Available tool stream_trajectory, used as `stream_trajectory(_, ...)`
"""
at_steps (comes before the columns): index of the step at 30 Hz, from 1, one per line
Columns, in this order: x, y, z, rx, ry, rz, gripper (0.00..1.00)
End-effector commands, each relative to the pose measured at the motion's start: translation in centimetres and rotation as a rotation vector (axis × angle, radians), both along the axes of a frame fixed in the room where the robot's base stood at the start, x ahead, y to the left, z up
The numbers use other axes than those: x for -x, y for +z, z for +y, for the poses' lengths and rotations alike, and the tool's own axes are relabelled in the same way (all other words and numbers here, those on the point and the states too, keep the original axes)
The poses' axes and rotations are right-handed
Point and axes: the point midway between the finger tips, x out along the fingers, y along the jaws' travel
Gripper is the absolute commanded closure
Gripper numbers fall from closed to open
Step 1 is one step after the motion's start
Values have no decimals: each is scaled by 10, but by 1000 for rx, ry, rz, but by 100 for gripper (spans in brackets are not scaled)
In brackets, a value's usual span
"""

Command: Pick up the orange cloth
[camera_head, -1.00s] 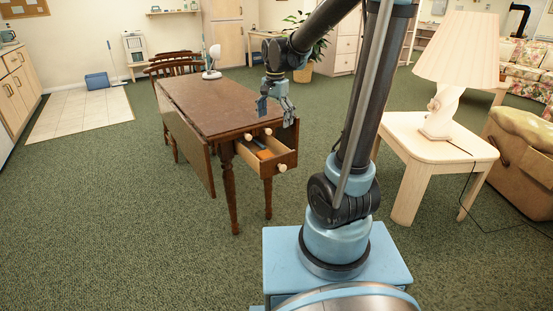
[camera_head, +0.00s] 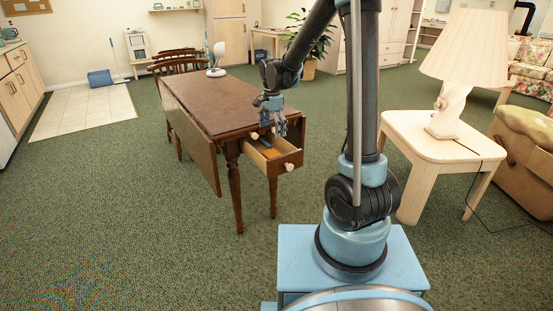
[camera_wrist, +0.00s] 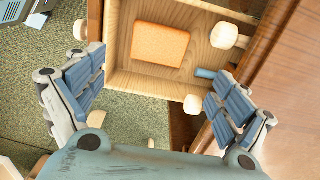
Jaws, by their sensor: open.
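The orange cloth (camera_wrist: 160,45) is a flat, roughly square piece lying on the bottom of the open drawer (camera_wrist: 147,83) in the wrist view. My gripper (camera_head: 273,133) points down above the drawer. In the wrist view my gripper (camera_wrist: 150,105) has its fingers spread wide with nothing between them. The cloth lies ahead of the fingertips, apart from them.
A small blue object (camera_wrist: 205,73) lies in the drawer near the right finger. The brown table (camera_head: 215,100) carries a white round-headed object (camera_head: 217,62). A side table (camera_head: 437,140) with a lamp (camera_head: 465,60) stands right.

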Motion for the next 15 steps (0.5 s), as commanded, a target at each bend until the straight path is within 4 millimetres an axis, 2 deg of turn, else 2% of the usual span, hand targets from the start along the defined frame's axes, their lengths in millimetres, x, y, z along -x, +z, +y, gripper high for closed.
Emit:
stream_trajectory(9, 0, -50, 0, 0, 1, 0, 7)
stream_trajectory(15, 0, -65, 0, 0, 1, 0, 7)
